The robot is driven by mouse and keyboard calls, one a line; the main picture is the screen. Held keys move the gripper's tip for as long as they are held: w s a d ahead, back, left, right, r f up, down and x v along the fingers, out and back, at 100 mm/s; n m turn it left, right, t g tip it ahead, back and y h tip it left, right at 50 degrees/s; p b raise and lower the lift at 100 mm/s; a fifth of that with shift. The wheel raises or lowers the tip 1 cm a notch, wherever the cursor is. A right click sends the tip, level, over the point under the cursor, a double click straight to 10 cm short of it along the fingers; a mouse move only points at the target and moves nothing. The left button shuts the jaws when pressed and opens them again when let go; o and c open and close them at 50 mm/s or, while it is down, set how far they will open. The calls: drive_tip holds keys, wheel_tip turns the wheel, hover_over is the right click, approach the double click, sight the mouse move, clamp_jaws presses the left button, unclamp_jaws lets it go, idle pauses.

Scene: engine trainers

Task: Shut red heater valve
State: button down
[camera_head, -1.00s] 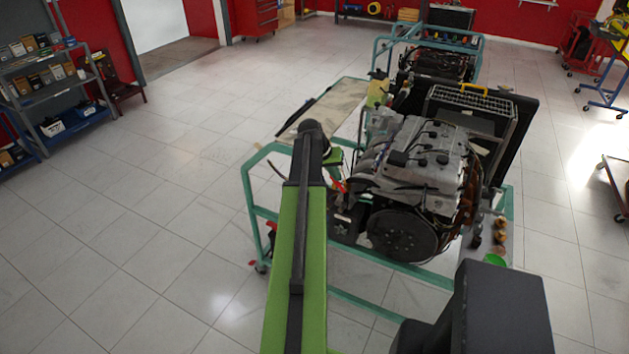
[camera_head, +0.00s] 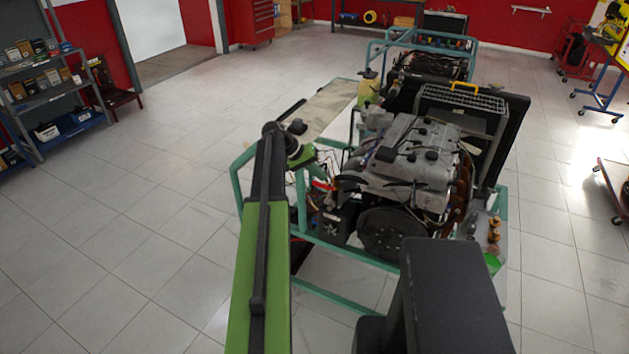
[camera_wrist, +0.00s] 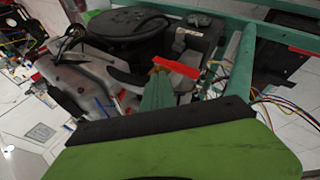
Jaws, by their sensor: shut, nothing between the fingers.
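The red heater valve shows as a red handle (camera_wrist: 178,67) in the wrist view, beside the engine and the teal stand frame. In the head view a small red piece (camera_head: 322,186) shows at the engine's left side. My gripper (camera_wrist: 158,73) is shut and empty; its narrow green tip overlaps the left end of the red handle in the wrist view. I cannot tell whether they touch. In the head view my green gripper (camera_head: 303,156) is just above and left of the red piece, partly hidden by my arm.
The engine (camera_head: 405,165) with its black pulley stands in a teal frame (camera_head: 345,295). Loose coloured wires (camera_wrist: 285,103) hang beside the frame in the wrist view. A flat board (camera_head: 325,112) lies behind my arm. The tiled floor at left is clear.

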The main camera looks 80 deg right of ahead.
idle(0.3)
drive_tip(key=w+d+p+v, duration=0.1)
drive_tip(key=d+p+v, duration=0.1)
drive_tip(key=p+v, duration=0.6)
drive_tip(key=shift+w+a+r+p, duration=0.4)
drive_tip(key=shift+w+a+r, duration=0.35)
drive_tip(key=shift+w+r, duration=0.55)
drive_tip(key=shift+w+f, duration=0.1)
drive_tip(key=shift+f, duration=0.05)
